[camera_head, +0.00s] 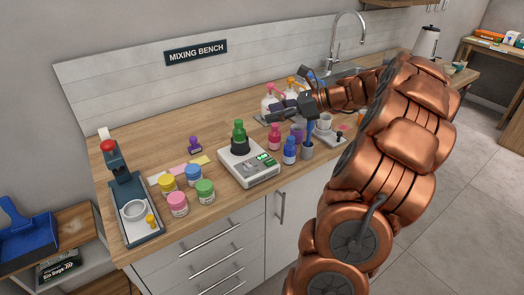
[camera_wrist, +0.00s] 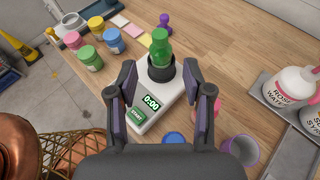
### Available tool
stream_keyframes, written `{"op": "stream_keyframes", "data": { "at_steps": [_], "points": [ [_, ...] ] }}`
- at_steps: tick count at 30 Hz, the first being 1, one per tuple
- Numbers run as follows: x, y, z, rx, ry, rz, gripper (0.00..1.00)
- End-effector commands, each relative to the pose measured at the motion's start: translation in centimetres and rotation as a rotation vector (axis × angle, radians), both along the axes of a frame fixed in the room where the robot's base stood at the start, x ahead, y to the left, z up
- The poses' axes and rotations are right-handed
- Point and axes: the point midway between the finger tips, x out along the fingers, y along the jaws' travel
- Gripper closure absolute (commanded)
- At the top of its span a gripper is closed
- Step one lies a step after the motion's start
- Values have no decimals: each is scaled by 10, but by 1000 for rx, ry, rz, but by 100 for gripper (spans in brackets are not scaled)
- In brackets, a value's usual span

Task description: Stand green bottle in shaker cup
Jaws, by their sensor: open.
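A green bottle (camera_head: 239,130) stands upright in a black cup (camera_head: 240,147) on a white shaker-like device (camera_head: 250,168) with a lit green display. In the wrist view the green bottle (camera_wrist: 160,46) rises from the black cup (camera_wrist: 161,70), and the device (camera_wrist: 152,118) shows 0:00. The cup hides the bottle's lower part. My gripper (camera_wrist: 161,80) is open and empty, its fingers apart on either side of the device in that view. In the head view my gripper (camera_head: 284,110) is above the bench, right of the bottle and clear of it.
Several coloured jars (camera_head: 178,203) and a press (camera_head: 133,200) stand left. Pump bottles (camera_head: 269,101) on a tray and a sink lie behind.

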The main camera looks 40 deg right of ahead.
Motion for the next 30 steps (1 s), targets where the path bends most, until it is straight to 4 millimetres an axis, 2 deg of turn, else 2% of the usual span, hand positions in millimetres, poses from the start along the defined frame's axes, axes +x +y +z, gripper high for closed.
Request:
{"op": "stream_keyframes", "data": {
  "at_steps": [5,8,11,12,16,18,21,24,27,30],
  "points": [
    [1,4,0,-7,1,10,50],
    [3,28,-1,-44,2,69,50],
    [5,74,-2,-130,1,187,50],
    [3,97,-4,-173,-1,249,50],
    [-12,171,-12,-324,-19,471,50],
    [-27,206,-19,-404,-31,595,50],
    [-52,249,-27,-515,-58,770,50],
    [-81,283,-38,-624,-90,949,50],
    [-114,309,-48,-727,-130,1126,50],
    [-148,326,-59,-830,-174,1304,50]
  ]
}}
